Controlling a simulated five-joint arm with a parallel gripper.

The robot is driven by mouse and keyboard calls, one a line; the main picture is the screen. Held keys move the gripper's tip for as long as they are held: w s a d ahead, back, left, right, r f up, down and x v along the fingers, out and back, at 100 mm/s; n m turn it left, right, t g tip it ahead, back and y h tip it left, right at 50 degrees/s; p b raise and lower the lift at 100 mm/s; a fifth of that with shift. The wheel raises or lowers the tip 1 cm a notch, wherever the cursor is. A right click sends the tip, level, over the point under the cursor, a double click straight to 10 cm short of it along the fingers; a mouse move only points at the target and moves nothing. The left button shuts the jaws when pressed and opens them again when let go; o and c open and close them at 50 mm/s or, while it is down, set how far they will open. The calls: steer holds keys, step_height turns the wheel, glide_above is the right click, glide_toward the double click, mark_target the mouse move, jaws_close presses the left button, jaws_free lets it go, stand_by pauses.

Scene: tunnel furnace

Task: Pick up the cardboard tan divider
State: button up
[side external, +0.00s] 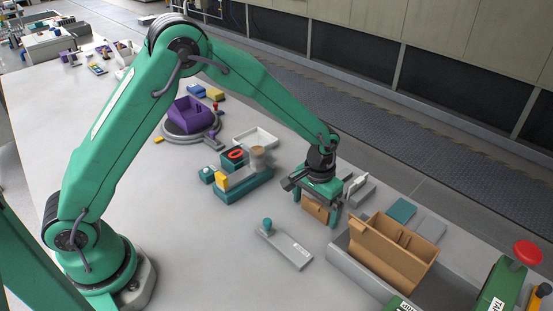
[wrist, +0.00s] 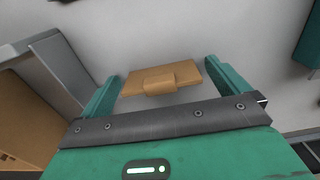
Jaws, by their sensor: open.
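The cardboard tan divider (side external: 316,208) is on the grey table, directly under my gripper. In the wrist view the divider (wrist: 162,79) lies between my two green fingers, with a small gap showing toward the right finger and its left end close to the left finger. My gripper (side external: 318,210) is open and points down, with a finger on either side of the divider. In the wrist view my gripper (wrist: 165,85) is also open. I cannot tell whether a finger touches the divider. The fingers partly hide it in the side view.
A larger cardboard box (side external: 385,262) stands in a grey tray (side external: 345,265) to the right. A grey plate with a teal knob (side external: 285,247) lies in front. A teal fixture (side external: 243,187) stands left, and a purple bin (side external: 188,117) sits on a round stand farther back.

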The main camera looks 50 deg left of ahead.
mark_target(316, 203)
stand_by(0.4)
steer(key=c, duration=1)
steer(key=shift+o, duration=0.2)
steer(key=shift+r, duration=5.05)
